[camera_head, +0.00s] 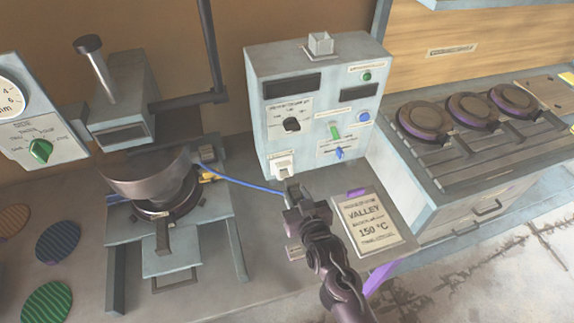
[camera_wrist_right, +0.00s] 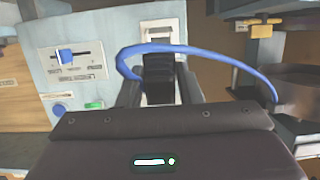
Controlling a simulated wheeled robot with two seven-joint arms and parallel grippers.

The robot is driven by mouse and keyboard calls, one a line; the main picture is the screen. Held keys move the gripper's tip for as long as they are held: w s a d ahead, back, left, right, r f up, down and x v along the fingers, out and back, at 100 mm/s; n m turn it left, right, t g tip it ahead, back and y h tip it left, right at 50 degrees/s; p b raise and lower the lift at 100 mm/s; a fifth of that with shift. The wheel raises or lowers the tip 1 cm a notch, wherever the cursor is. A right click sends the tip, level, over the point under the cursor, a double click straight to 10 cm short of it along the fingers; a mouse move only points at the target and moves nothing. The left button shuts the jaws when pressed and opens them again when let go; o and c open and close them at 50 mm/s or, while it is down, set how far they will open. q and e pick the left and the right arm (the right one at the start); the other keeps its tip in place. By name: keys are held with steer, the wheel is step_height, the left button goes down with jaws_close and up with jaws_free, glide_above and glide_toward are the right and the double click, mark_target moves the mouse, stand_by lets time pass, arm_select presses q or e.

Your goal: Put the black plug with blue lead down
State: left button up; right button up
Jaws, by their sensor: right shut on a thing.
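My right gripper (camera_head: 291,190) is shut on the black plug (camera_wrist_right: 158,72), just in front of the control box's lower left corner. The gripper mostly hides the plug in the head view. The blue lead (camera_head: 240,182) runs from the plug leftward to the press; in the right wrist view it arcs over to the right (camera_wrist_right: 215,57). A white socket (camera_head: 283,165) on the box front is right by the gripper's tip. In the right wrist view it lies behind the plug (camera_wrist_right: 158,38). I cannot tell whether they touch. My left gripper is not in view.
The control box (camera_head: 262,130) stands at the back. The press with its round dark pot (camera_head: 148,178) is left. A sign reading 150 °C (camera_head: 372,222) lies right of my gripper. Bare bench (camera_head: 262,240) lies between press and gripper. Coloured discs (camera_head: 58,242) lie far left.

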steer(key=shift+d+r, duration=0.1)
steer(key=s+d+r+m+h+b, duration=0.1)
steer(key=s+d+r+h+b, duration=0.1)
steer(key=d+r, duration=0.4)
steer(key=s+d+r+m+h+b, duration=0.2)
steer(key=d+r, duration=0.4)
steer(key=d, duration=0.5)
steer(key=shift+s+m+t+h+b, duration=0.3)
steer(key=shift+s+t+b, duration=0.15)
steer(key=shift+b, duration=0.4)
steer(key=shift+r, duration=0.1)
